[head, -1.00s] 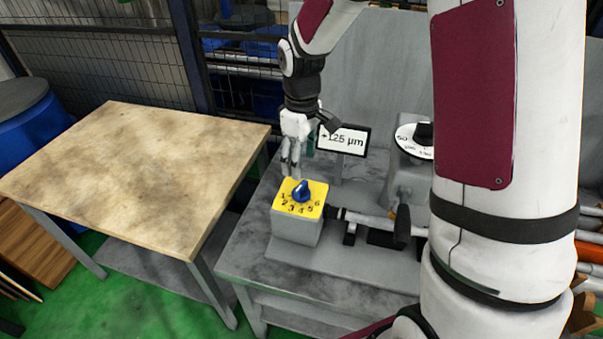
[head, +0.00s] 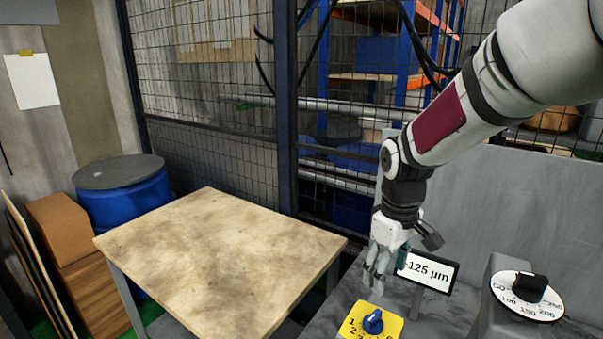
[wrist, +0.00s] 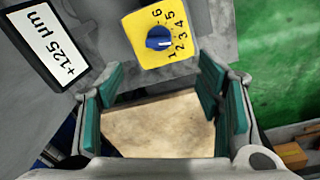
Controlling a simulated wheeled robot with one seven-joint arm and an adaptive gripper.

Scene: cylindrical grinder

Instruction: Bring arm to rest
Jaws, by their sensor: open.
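My gripper (head: 376,282) points down above the grinder's grey bench, just above and behind the yellow selector box (head: 366,326) with its blue knob (head: 373,321). In the wrist view my gripper (wrist: 165,95) shows its green-padded fingers spread apart with nothing between them. There the yellow selector box (wrist: 180,20) lies beyond the fingertips, apart from them. Its blue knob (wrist: 159,38) has its pointer by the low numbers, near 1. The lower part of the box is cut off in the head view.
A display (head: 428,271) reading 125 µm stands close right of my gripper. A dial (head: 527,296) is further right. A wooden-topped table (head: 215,262) is clear at left. Blue drum (head: 125,200) and mesh fence (head: 215,120) stand behind.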

